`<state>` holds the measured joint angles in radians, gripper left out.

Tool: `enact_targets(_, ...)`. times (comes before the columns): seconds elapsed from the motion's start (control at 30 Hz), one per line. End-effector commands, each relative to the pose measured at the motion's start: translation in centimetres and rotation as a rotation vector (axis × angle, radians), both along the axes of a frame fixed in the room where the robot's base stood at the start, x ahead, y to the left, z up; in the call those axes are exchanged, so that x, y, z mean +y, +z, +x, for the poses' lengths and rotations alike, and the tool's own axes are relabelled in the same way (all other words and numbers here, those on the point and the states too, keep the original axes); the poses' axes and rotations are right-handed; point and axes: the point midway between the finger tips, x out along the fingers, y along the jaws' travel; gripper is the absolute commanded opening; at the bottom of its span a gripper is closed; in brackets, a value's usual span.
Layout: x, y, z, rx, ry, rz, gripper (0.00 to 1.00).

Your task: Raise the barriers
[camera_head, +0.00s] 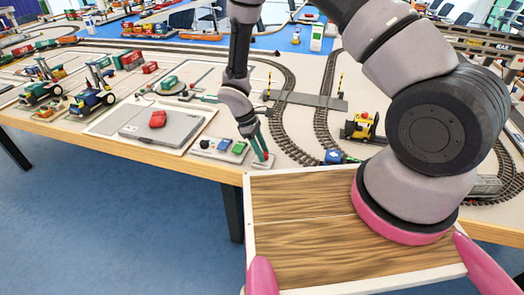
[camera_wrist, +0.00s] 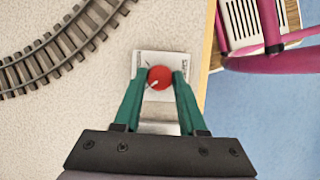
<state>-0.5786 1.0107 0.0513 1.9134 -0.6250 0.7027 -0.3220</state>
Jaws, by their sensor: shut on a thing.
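My gripper (camera_head: 261,157) points down at the table's front edge. Its green fingers are on both sides of a round red knob, shut on it, in the wrist view (camera_wrist: 160,78). The knob (camera_wrist: 160,77) sits on a small white plate (camera_wrist: 148,58) with small dark print, and a pale mark shows on it. Two thin yellow-and-dark barriers, a left one (camera_head: 268,86) and a right one (camera_head: 340,82), stand at the grey level crossing (camera_head: 306,100) behind the gripper. They look upright, but are too small to tell exactly.
A control box (camera_head: 219,149) with coloured buttons sits left of the gripper. A grey case (camera_head: 162,127) with a red piece lies further left. Curved track (camera_head: 277,125) and a yellow locomotive (camera_head: 361,127) are to the right. My wooden-topped base is in front.

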Motion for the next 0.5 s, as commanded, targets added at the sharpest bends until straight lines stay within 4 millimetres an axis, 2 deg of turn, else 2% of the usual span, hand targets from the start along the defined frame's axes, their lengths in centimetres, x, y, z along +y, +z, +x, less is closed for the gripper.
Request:
enact_targets(0.47, -0.01, 0.00, 0.02, -0.001, 0.013, 0.000, 0.00)
enact_targets(0.5, -0.01, -0.01, 0.02, -0.001, 0.013, 0.000, 0.48)
